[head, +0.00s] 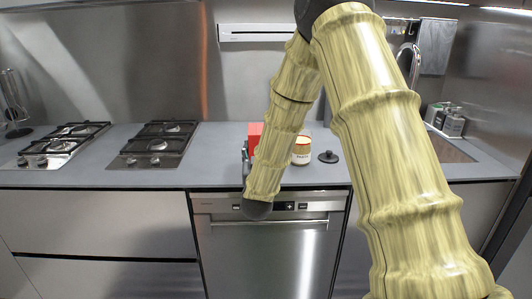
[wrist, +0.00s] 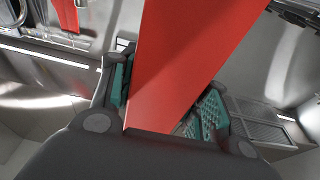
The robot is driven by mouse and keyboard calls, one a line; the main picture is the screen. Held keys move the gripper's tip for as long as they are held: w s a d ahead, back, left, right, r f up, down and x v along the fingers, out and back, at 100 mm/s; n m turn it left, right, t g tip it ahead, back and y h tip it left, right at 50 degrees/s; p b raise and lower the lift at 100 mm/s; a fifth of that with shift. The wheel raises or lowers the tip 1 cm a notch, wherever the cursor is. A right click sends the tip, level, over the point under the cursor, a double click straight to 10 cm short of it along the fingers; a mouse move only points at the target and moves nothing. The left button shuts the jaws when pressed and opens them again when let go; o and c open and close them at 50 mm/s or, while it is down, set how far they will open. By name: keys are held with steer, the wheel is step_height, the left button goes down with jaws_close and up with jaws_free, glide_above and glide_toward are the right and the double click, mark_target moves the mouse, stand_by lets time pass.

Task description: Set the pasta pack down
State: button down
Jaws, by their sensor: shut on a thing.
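The pasta pack, a plain red box (head: 255,129), shows in the head view above the back of the counter, mostly hidden behind my arm. In the wrist view the red pack (wrist: 185,60) fills the middle, tilted in the picture. My gripper (wrist: 166,100) is shut on it, with teal finger pads on both sides. In the head view only a dark bit of the gripper shows left of my arm. I cannot tell whether the pack's base touches the counter.
The grey counter (head: 222,150) has bare room left of the pack. A labelled jar (head: 301,151) and a dark round knobbed thing (head: 328,157) stand close on the right. Two hobs (head: 152,143) lie left. A sink (head: 450,147) is right; a dishwasher (head: 270,250) is below.

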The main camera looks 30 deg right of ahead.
steer(key=shift+w+d+f+p, duration=0.35)
steer(key=shift+w+d+f, duration=0.45)
steer(key=shift+d, duration=0.35)
steer(key=shift+w+d+f+p, duration=0.3)
steer(key=shift+w+d+f, duration=0.35)
steer(key=shift+w+d, duration=0.4)
steer(key=shift+w+d+f+p, duration=0.35)
steer(key=shift+w+d+f, duration=0.4)
steer(key=shift+d, duration=0.5)
steer(key=shift+f, duration=0.1)
steer(key=c, duration=0.7)
jaws_free()
steer(key=shift+c, duration=0.2)
